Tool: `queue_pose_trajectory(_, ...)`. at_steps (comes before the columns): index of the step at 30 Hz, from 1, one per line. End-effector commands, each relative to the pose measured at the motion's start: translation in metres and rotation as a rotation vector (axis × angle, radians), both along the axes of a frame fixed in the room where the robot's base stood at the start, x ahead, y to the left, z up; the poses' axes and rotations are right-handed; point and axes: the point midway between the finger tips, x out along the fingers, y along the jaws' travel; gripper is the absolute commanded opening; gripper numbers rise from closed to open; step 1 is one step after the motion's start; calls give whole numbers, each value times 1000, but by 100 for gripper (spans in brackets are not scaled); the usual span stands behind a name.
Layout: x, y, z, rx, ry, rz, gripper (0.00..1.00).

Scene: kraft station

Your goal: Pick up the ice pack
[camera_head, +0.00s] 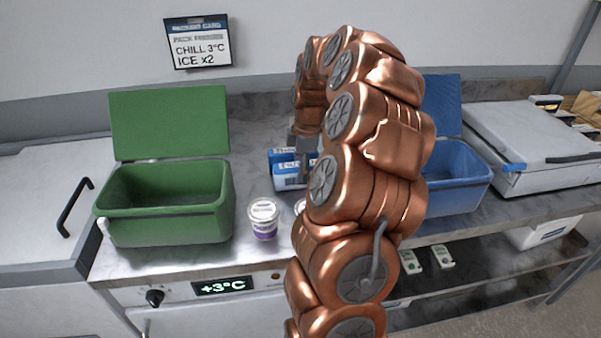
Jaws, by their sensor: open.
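Blue-and-white packs (287,178), which look like the ice packs, lie on the steel counter behind the cups, near the middle of the picture. They seem to be stacked or side by side; I cannot tell which. My gripper (304,168) points down at their right part, and its grey fingers overlap them in the picture. It is open. Whether the fingers touch or straddle a pack cannot be made out. My copper arm hides the area to the right of the packs.
An open, empty-looking green box (165,225) stands left, an open blue box (455,185) right. A white cup (263,218) stands in front of the packs; another (299,206) is partly behind my arm. A wall card (198,50) reads "CHILL 3°C ICE x2".

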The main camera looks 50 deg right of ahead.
Motion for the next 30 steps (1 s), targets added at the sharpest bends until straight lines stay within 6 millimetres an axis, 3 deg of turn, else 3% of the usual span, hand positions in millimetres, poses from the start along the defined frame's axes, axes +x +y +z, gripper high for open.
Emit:
queue_pose_trajectory(6, 2, 4, -23, 1, 2, 0, 53)
queue_pose_trajectory(14, 2, 4, -26, 1, 1, 0, 52)
queue_pose_trajectory(27, 2, 4, -26, 1, 1, 1, 6)
queue_pose_trajectory(30, 2, 5, -26, 3, 2, 1, 0)
